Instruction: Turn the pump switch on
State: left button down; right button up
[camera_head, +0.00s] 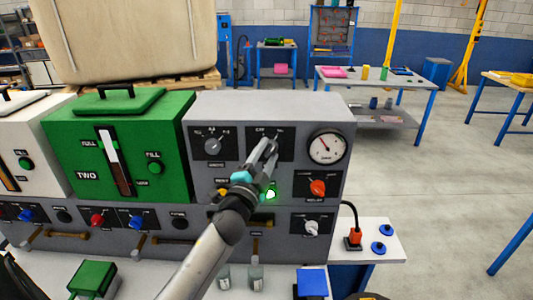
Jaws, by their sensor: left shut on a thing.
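A grey control panel (240,103) stands in the middle, with several knobs and small labels. My left gripper (272,143) reaches up to the dark plate (285,132) in the panel's upper middle. It is shut on the knob there, which its fingers mostly hide. Which switch is the pump switch cannot be read for sure. A green lamp (271,193) glows just below, partly beside my wrist. My right gripper is not in view.
On the panel, a grey knob (213,146) is at left, a round gauge (326,147) and an orange knob (318,187) at right. A green tank unit (64,135) stands left. A side shelf (398,245) holds blue discs and an orange plug.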

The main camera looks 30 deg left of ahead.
pick_arm(q)
jog(key=shift+c, duration=1.8)
grip_release()
jog(key=shift+r, duration=0.1)
jog(key=shift+s+f, duration=0.2)
jog(key=shift+s, duration=0.2)
jog(key=b+v, duration=0.3)
jog(key=v, duration=1.1)
jog(key=shift+s, duration=0.25)
jog(key=shift+d+r, duration=0.1)
